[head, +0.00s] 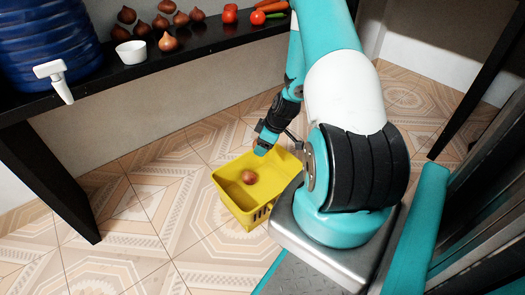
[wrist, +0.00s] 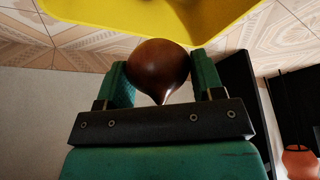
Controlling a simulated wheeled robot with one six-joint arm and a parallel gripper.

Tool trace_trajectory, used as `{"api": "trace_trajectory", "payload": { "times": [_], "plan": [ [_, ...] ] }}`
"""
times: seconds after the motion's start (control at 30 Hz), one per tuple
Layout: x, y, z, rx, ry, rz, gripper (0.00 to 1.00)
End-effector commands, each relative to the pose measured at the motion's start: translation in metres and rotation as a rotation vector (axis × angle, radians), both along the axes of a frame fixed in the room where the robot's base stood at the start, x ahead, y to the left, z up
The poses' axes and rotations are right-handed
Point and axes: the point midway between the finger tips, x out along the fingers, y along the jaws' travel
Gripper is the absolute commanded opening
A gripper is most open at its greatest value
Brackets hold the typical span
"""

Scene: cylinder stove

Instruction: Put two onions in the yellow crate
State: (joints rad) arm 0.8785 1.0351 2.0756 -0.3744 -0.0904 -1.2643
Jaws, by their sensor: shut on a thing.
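The yellow crate (head: 239,210) stands on the tiled floor in the head view, and its yellow side also shows at the top of the wrist view (wrist: 150,24). One onion (head: 249,177) lies inside the crate. My gripper (head: 264,148) is over the crate's far side in the head view. In the wrist view it is shut on a brown onion (wrist: 158,70), held between the two green fingers with its pointed tip toward the palm. I cannot make out this held onion in the head view. Several more onions (head: 168,42) sit on the black shelf.
The black shelf (head: 120,77) runs along the wall at the upper left. On it are a blue dispenser (head: 45,40) with a white tap, a white bowl (head: 131,52), tomatoes (head: 230,14) and carrots (head: 271,7). The floor left of the crate is clear.

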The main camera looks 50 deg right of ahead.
Motion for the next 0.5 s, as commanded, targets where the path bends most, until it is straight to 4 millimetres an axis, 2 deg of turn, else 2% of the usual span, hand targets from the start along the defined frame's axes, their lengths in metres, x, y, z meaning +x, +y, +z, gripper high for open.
{"api": "trace_trajectory", "payload": {
  "times": [0.17, 0.5],
  "plan": [
    [0.000, 0.000, -0.013, 0.001, 0.000, 0.001, 0.36],
    [0.000, 0.000, -0.054, -0.002, 0.000, 0.001, 0.36]
  ]
}}
